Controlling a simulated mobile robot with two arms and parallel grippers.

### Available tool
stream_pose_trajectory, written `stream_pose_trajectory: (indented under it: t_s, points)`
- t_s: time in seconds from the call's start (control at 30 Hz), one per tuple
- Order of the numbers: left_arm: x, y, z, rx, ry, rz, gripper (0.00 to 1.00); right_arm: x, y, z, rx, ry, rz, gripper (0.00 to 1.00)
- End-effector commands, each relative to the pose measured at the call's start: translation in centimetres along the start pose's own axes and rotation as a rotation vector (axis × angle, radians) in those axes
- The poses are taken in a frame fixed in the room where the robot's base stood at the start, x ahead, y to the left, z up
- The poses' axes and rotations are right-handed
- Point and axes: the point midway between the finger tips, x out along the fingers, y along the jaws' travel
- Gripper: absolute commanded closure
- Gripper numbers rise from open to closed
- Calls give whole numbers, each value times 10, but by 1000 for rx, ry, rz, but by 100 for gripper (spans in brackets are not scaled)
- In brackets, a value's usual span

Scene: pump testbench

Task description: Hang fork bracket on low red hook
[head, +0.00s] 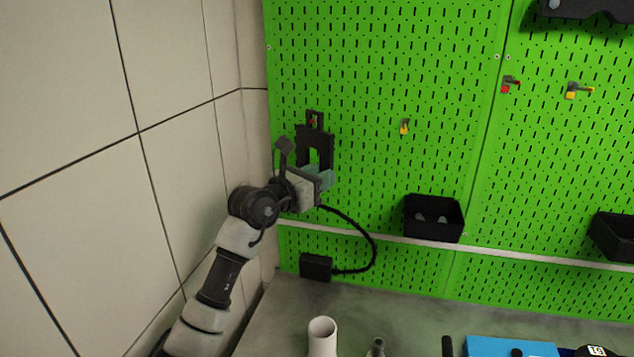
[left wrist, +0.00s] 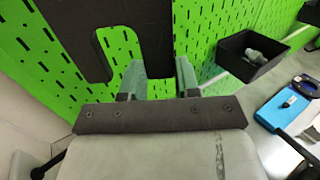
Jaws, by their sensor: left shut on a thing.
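The black fork bracket (head: 316,143) is upright against or close in front of the green pegboard at the left, its prongs pointing down. My left gripper (head: 320,179) is shut on one of its prongs from below. In the left wrist view the bracket (left wrist: 152,32) shows between and above the greenish fingers (left wrist: 160,80). A small red spot (head: 313,121), likely a red hook, shows in the opening at the bracket's top. I cannot tell whether the bracket rests on it. My right gripper is out of view.
Yellow hooks (head: 404,127) (head: 578,91) and another red hook (head: 510,85) are on the pegboard (head: 450,60). A black bin (head: 433,218) hangs right of my gripper. The tiled wall (head: 170,130) is close on the left. A white cylinder (head: 322,338) stands on the bench.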

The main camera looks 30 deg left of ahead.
Motion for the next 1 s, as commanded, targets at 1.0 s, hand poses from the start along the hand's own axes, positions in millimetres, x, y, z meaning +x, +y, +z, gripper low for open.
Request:
stream_pose_trajectory:
  t_s: [1.0]
  points:
    - [18, 11, -7, 2, -6, 1, 100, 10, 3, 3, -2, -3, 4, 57]
